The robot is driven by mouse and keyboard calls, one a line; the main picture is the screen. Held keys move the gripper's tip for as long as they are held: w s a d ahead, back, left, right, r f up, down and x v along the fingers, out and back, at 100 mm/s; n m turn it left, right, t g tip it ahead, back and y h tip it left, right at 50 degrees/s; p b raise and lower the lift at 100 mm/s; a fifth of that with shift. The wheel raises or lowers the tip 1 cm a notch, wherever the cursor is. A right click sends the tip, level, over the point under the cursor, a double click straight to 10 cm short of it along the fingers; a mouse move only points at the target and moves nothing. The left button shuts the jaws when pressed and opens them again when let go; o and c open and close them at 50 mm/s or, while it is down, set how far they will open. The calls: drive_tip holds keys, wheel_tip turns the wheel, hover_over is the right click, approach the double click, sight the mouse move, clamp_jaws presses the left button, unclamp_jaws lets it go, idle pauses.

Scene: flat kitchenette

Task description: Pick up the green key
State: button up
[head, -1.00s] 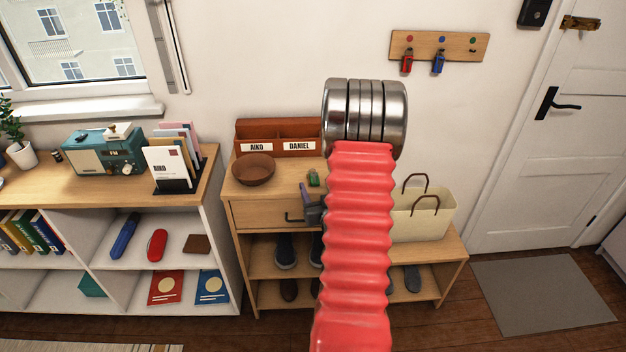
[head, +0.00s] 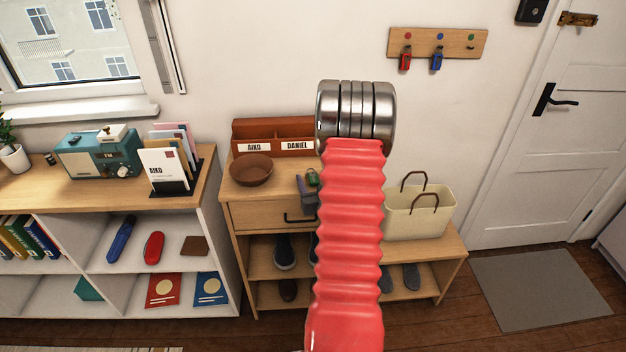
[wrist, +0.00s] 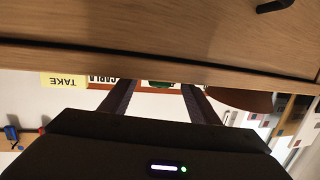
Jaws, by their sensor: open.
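The green key (head: 312,178) lies on top of the wooden shoe cabinet, in front of the letter box and right of the brown bowl. My red arm hides part of the area beside it. My gripper (head: 304,187) is open at the cabinet's front edge, just in front of the key, partly hidden behind my arm. In the wrist view, which is upside down, the green key (wrist: 161,84) shows between my two dark fingers, beyond the cabinet edge. I cannot tell whether the fingers touch it.
The brown bowl (head: 251,170) stands left of the key, with the brown letter box (head: 262,130) behind. The drawer handle (head: 293,219) is below. A cream bag (head: 417,217) stands at right. Red (head: 405,58) and blue (head: 436,60) keys hang on the wall rack (head: 470,41).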

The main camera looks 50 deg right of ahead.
drive_tip(key=c, duration=1.2)
drive_tip(key=shift+r, duration=0.1)
drive_tip(key=shift+c, duration=0.2)
wheel_tip(320, 180, up, 10)
idle(0.3)
idle(0.5)
